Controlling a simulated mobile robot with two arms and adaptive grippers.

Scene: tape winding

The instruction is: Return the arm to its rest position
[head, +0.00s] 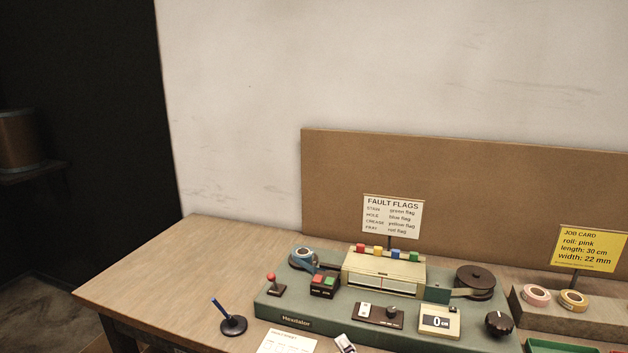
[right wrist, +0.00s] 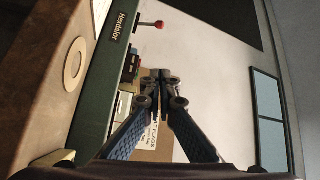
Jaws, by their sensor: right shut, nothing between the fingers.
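My right gripper (right wrist: 161,76) shows in the right wrist view. Its two fingers meet at the tips, with nothing between them. It is in front of the green tape-winding machine (right wrist: 88,115), which runs up the left side of that view. A red-knobbed lever (right wrist: 158,24) shows above the fingertips, apart from them. In the head view the machine (head: 280,313) stands on the wooden table. A small pale and dark object (head: 345,343) at the bottom edge is cut off, and I cannot tell what it is. My left gripper is not in view.
The table's left part (head: 180,270) is bare. A pen in a black stand (head: 233,325) and a white paper (head: 286,343) lie in front of the machine. Pink (head: 536,295) and yellow (head: 573,300) rolls sit on a rack at right. A brown board (head: 345,165) stands behind.

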